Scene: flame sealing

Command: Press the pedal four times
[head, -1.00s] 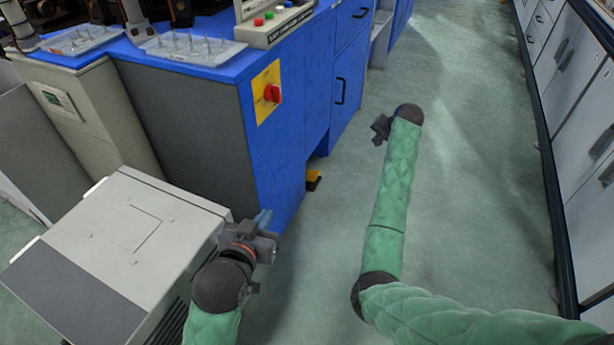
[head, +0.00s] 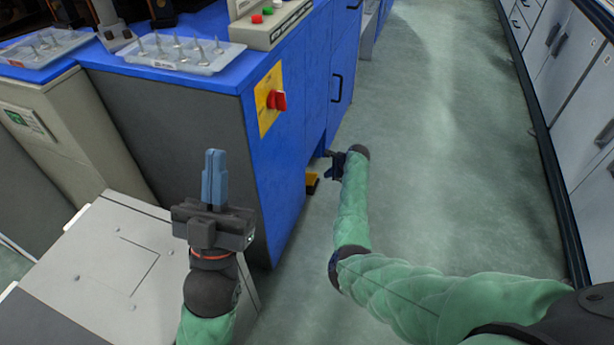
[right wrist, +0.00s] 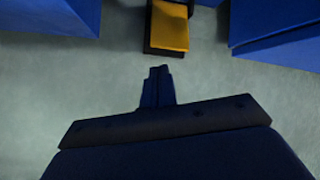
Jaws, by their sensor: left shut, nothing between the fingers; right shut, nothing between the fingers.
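The yellow pedal (head: 312,179) sits on the floor by the foot of the blue workbench, partly under it. In the right wrist view the pedal (right wrist: 169,27) shows at the top, yellow in a dark housing. My right gripper (head: 333,166) is low beside the bench, close to the pedal. In the right wrist view its closed blue fingertips (right wrist: 158,78) point at the pedal, with a gap of floor showing between. My left gripper (head: 214,176) is shut and empty, pointing up in front of the bench's grey side.
The blue workbench (head: 290,150) carries a red knob (head: 276,100), a button box (head: 275,22) and a tray of glass pieces (head: 180,60). A grey-white box (head: 110,260) stands at lower left. White cabinets (head: 580,90) line the right. The floor between is clear.

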